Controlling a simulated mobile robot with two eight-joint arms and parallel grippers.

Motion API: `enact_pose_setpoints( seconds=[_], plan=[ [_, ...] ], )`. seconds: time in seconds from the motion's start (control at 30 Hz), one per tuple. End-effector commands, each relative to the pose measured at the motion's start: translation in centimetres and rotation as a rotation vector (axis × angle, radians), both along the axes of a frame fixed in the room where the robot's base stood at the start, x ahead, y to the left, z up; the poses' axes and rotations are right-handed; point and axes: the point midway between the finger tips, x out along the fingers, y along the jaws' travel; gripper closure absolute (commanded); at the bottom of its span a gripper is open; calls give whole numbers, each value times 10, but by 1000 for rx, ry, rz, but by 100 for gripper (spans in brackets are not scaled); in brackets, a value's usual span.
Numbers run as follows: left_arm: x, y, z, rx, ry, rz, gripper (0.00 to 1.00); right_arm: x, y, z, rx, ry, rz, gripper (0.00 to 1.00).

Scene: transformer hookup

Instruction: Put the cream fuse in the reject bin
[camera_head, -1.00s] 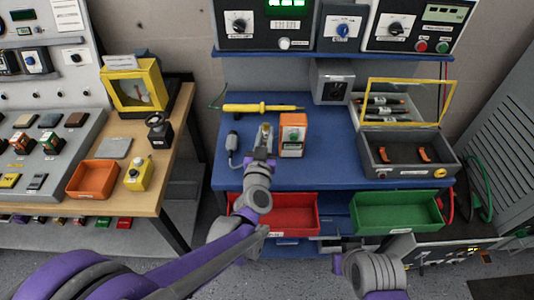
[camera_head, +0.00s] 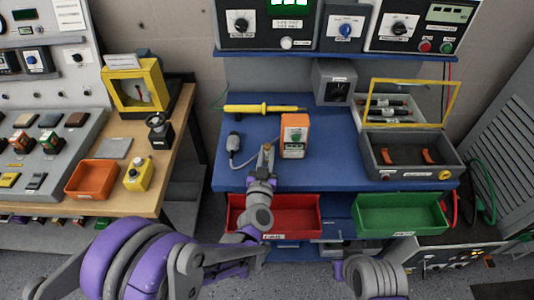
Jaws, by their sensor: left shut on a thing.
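My left gripper (camera_head: 266,158) is over the front part of the blue bench, shut on a small cream or tan piece, which looks like the cream fuse (camera_head: 267,147). The jaws hide most of it. The red bin (camera_head: 291,228), which may be the reject bin, is under the front edge of the bench, below my left gripper and partly hidden by my left wrist. Part of my right arm shows at the bottom, but its gripper cannot be made out.
An orange-and-white device (camera_head: 295,136) stands just right of my left gripper. A grey cabled probe (camera_head: 234,146) lies to the left, a yellow tool (camera_head: 258,108) behind. A green bin (camera_head: 401,228) and an open grey case (camera_head: 412,170) are to the right.

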Motion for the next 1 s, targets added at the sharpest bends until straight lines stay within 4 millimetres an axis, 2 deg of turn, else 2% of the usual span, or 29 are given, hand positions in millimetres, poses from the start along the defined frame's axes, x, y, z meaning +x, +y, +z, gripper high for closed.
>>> enact_pose_setpoints(
  seconds=[0.03, 0.17, 0.2, 0.57, 0.67, 1.0],
  plan=[
    [0, 0, -2, 0, 0, 0, 75, 0, 0, -2, 0, 1, 0, 100],
    [0, 0, -1, 0, 0, 0, 51, 0, 0, -1, 0, 0, 0, 100],
    [0, 0, -1, 0, 0, 0, 48, 0, 0, -1, 0, 0, 0, 100],
    [0, 0, 4, 0, -1, 0, 48, 1, 0, 5, 0, -2, 0, 100],
    [-14, 2, 2, 0, 0, -1, 48, 0, 0, 0, 0, 0, 0, 100],
    [-87, 11, 2, -1, 0, -2, 48, -1, 0, -11, 0, 3, 0, 100]
  ],
)
